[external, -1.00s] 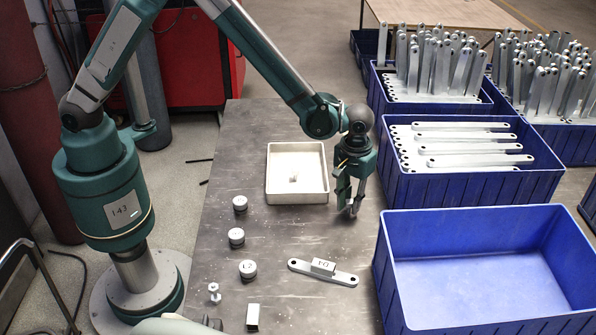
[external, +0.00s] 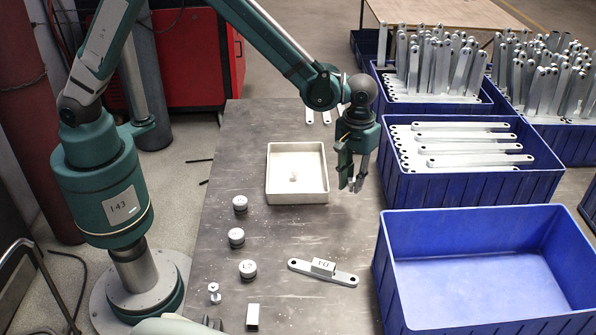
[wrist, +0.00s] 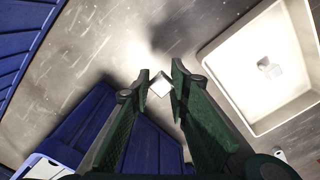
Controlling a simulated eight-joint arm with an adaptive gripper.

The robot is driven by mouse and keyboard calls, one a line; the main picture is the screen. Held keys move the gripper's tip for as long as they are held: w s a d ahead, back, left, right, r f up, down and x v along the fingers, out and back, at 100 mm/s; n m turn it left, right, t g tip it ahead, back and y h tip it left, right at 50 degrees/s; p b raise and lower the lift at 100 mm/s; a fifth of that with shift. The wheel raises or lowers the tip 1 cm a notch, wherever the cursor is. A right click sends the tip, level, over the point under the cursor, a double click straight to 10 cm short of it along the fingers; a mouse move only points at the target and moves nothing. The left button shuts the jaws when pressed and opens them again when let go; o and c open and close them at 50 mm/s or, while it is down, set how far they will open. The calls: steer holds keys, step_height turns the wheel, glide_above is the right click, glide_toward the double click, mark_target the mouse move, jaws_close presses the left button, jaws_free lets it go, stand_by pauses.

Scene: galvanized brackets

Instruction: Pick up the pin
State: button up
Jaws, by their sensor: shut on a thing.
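My gripper (external: 352,187) is above the table, just right of the white tray, with its fingers pointing down. In the wrist view, its fingertips (wrist: 159,88) are closed around a small, bright, square-ended metal piece (wrist: 159,84), which looks like the pin. Most of the piece is hidden by the fingers, so its full shape does not show. In the external view it is too small to make out clearly between the fingers. The white tray (external: 297,201) has a small pale part (external: 293,176) in it, apart from my gripper.
A bracket with a labelled block (external: 323,268), several round knobs (external: 237,237), a small spool-shaped part (external: 214,293) and a small block (external: 253,315) are on the table. An empty blue bin (external: 480,280) and bins of brackets (external: 460,185) stand to the right.

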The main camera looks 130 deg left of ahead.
steer(key=shift+r, duration=0.7)
steer(key=s+a+p, duration=0.1)
steer(key=s+a, duration=0.2)
steer(key=s, duration=2.2)
steer(key=shift+r, duration=0.35)
steer(key=shift+a+f, duration=0.1)
steer(key=shift+f+b, duration=0.7)
steer(key=shift+f, duration=2.35)
